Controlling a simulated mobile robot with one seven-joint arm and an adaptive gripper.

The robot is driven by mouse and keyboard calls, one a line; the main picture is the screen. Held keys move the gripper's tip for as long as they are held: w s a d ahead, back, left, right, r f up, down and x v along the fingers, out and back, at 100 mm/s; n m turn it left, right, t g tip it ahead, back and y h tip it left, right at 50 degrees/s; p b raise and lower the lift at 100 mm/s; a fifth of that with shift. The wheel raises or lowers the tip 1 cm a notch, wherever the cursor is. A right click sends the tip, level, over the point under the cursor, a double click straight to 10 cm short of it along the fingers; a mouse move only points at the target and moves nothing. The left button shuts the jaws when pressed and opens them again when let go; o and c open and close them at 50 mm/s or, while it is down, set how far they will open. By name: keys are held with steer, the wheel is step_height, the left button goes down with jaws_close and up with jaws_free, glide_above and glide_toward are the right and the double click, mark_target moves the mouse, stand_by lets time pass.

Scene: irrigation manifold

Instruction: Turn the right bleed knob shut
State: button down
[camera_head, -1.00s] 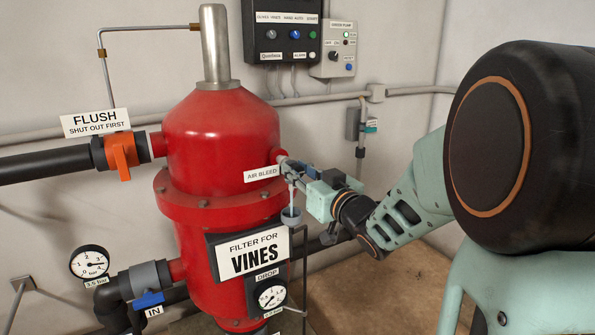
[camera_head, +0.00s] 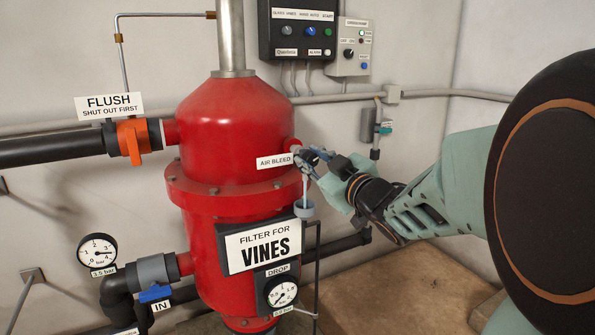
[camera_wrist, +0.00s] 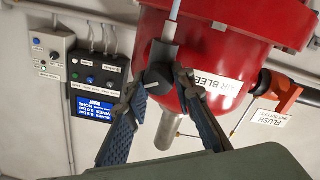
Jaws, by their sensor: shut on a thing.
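The bleed knob (camera_wrist: 159,77) is a small dark grey piece on the side of the red filter (camera_head: 232,130), beside the "AIR BLEED" label (camera_head: 275,161). My gripper (camera_head: 314,158) reaches it from the right and is shut on it. In the wrist view, which is upside down, my two blue-grey fingers (camera_wrist: 161,84) press on either side of the knob. In the head view the fingers mostly hide the knob. A thin spout runs down from the bleed to a small grey cup (camera_head: 304,209).
The orange flush handle (camera_head: 132,140) and the pressure gauge (camera_head: 97,251) are at left. A "FILTER FOR VINES" sign (camera_head: 258,247) and a drop gauge (camera_head: 282,292) sit below the bleed. Control boxes (camera_head: 297,30) hang on the wall behind. A thin dark post (camera_head: 317,270) stands close below my gripper.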

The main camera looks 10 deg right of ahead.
steer(key=shift+f+n+b, duration=0.15)
steer(key=shift+n+b, duration=1.65)
steer(key=shift+n, duration=0.5)
steer(key=c, duration=1.6)
jaws_free()
